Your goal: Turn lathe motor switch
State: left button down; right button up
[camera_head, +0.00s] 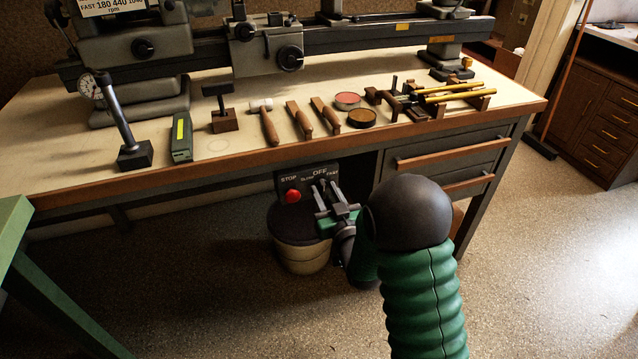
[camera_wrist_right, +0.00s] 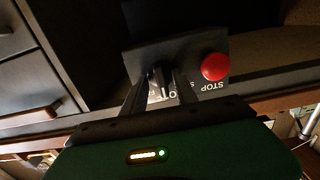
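The lathe motor switch panel (camera_head: 291,180) is a dark plate under the bench's front edge. It carries the labels STOP, OFF, SLOW and FAST and a red stop button (camera_head: 292,196). In the right wrist view the panel (camera_wrist_right: 137,62) appears upside down, with the red button (camera_wrist_right: 215,67) at right and a dark switch knob (camera_wrist_right: 159,76) near the middle. My right gripper (camera_head: 325,189) is at the panel, its two fingers apart on either side of the knob. I cannot tell whether they touch it. It hides part of the panel. My left gripper is not in view.
The workbench (camera_head: 215,160) above the panel holds the lathe, hammer (camera_head: 264,122), tins and other tools. A round bin (camera_head: 302,258) stands below the panel. Drawers (camera_head: 455,160) are to the right. A green table (camera_head: 12,225) is at the left edge.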

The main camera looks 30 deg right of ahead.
jog(key=shift+s+a+r, duration=0.1)
jog(key=shift+a+r, duration=0.05)
jog(key=shift+c, duration=0.8)
grip_shut()
jog(key=shift+n, duration=0.3)
jog(key=n, duration=0.3)
jog(key=shift+a+b, duration=0.15)
jog(key=shift+b, duration=0.15)
jog(key=shift+a+f+n, duration=0.1)
jog(key=shift+f+n, duration=0.05)
jog(key=shift+n, duration=0.9)
jog(key=shift+f+n, duration=0.1)
jog(key=shift+n, duration=0.95)
